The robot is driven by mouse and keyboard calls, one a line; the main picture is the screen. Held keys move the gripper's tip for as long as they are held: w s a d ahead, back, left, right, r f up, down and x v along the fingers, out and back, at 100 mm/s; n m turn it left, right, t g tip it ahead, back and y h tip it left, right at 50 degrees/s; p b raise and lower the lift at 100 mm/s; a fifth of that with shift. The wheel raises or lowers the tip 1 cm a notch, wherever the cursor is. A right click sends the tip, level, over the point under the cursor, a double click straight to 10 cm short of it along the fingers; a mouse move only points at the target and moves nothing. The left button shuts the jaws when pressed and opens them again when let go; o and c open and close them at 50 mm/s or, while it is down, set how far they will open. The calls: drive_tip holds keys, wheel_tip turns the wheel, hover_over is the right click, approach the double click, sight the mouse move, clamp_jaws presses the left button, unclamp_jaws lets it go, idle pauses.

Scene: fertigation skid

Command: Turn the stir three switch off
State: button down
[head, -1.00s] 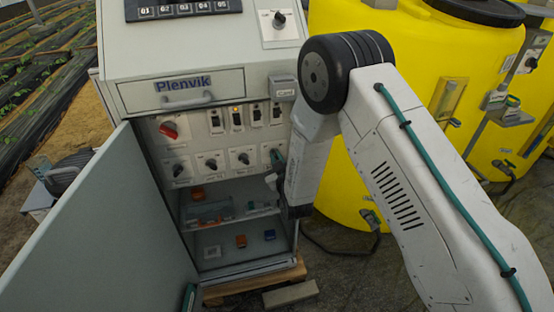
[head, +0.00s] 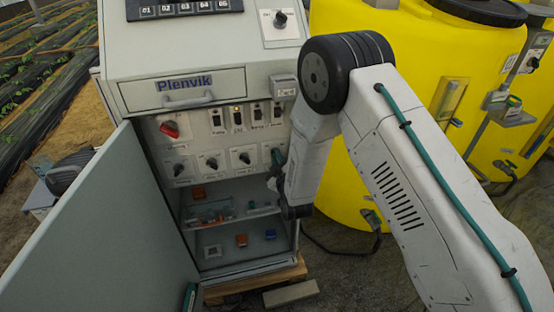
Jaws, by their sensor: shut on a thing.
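The open grey cabinet (head: 122,98) has an upper row of switches and a lower row of dark rotary knobs. The lower row includes a left knob (head: 178,169), a second knob (head: 211,163) and a third knob (head: 244,158). The rightmost knob of that row is mostly covered by my gripper (head: 277,160). Its labels are too small to read, so I cannot tell which one is stir three. My gripper is at that rightmost position and looks shut on the knob there. My arm hides part of the jaws, and the knob's pointing direction is hidden.
The cabinet door (head: 95,225) stands open at the left. A red rotary switch (head: 170,129) and several small switches (head: 238,118) sit above the knobs. Shelves below hold a clear tray (head: 210,214) and small orange and blue parts. A yellow tank (head: 420,100) stands close at the right.

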drive_tip(key=c, duration=1.5)
unclamp_jaws()
drive_tip(key=v, duration=0.8)
